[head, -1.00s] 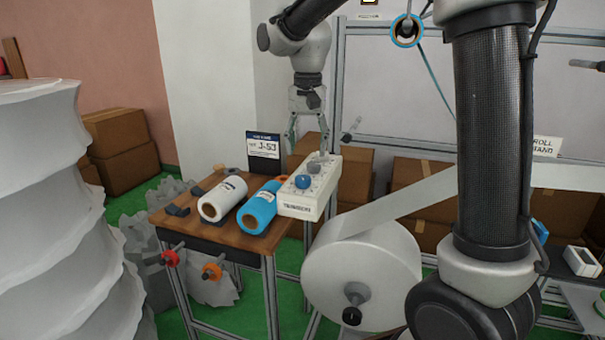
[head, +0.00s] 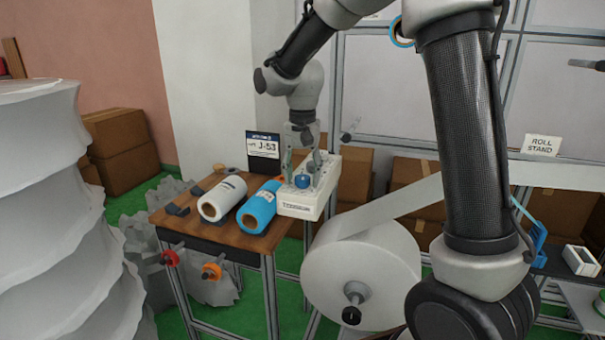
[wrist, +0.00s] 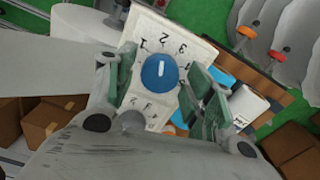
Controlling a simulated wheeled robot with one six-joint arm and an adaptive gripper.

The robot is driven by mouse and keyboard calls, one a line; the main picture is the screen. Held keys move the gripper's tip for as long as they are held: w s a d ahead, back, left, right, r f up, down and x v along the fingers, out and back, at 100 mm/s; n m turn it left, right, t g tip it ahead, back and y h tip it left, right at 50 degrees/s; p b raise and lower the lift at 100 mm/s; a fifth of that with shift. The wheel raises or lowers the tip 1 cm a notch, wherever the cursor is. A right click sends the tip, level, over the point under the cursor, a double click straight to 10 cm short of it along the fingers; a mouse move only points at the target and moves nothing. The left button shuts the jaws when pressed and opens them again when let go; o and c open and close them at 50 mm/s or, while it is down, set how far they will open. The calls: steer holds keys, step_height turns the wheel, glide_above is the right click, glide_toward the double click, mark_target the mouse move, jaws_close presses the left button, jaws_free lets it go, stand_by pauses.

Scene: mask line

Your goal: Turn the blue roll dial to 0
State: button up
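The blue roll dial (head: 302,181) sits on top of a white tension box (head: 296,206) at the right end of the wooden table. In the wrist view the dial (wrist: 159,73) is a round blue knob with a white pointer line, ringed by printed numbers; 1, 2 and 3 are readable near its upper side. The pointer points up in that picture, between 1 and 2. My gripper (head: 302,178) is right above the box, fingers down. In the wrist view my gripper (wrist: 160,85) is open, one green-padded finger either side of the dial, with gaps showing.
A white roll (head: 222,198) and a blue roll (head: 258,207) lie on the wooden table (head: 195,228) left of the box. A J-53 sign (head: 263,145) stands behind. A large white web roll (head: 362,270) is close at the right.

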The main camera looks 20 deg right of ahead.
steer(key=c, duration=0.7)
steer(key=shift+n, duration=0.3)
steer(key=n, duration=0.3)
steer(key=shift+n, duration=0.4)
steer(key=n, duration=0.3)
steer(key=shift+n, duration=0.3)
steer(key=n, duration=0.4)
steer(key=shift+n, duration=1.9)
